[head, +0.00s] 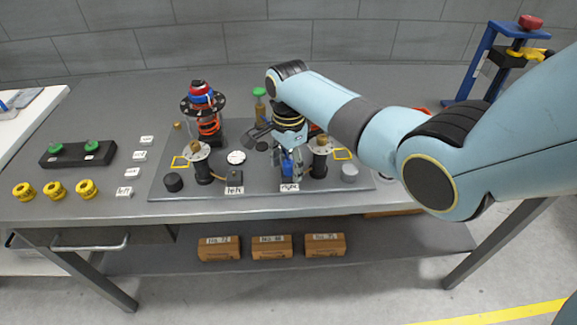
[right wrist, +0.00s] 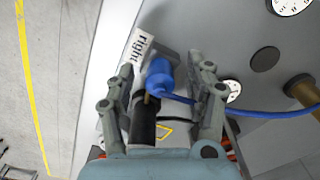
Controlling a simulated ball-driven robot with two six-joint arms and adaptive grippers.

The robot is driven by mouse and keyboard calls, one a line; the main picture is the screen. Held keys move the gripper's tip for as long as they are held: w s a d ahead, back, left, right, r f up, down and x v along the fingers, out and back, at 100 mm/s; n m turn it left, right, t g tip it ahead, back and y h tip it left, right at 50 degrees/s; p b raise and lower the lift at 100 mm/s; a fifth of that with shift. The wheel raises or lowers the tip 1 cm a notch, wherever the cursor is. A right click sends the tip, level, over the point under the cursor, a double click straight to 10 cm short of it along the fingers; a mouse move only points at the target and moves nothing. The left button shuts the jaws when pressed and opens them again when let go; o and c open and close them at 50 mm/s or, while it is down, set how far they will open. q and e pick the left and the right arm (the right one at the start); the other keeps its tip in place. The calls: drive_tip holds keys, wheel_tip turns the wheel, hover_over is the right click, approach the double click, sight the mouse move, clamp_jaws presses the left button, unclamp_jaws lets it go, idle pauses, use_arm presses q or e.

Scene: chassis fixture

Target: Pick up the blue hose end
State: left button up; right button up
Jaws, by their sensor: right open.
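The blue hose end (right wrist: 160,78) shows in the right wrist view between the two fingers of my right gripper (right wrist: 162,70), with a blue hose running off to the right. My right gripper is open, one finger on each side of it; I see gaps, so it is not gripped. In the head view the blue hose end (head: 288,166) is by the label "right" (head: 289,187), below my right gripper (head: 281,150), which partly hides it. My left gripper is in neither view.
A spring strut (head: 207,115), a left post (head: 198,165) and a dial (head: 236,157) stand on the grey plate (head: 255,188).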

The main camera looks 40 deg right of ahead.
drive_tip(key=shift+c, duration=0.4)
clamp_jaws()
drive_tip(key=shift+r, duration=0.1)
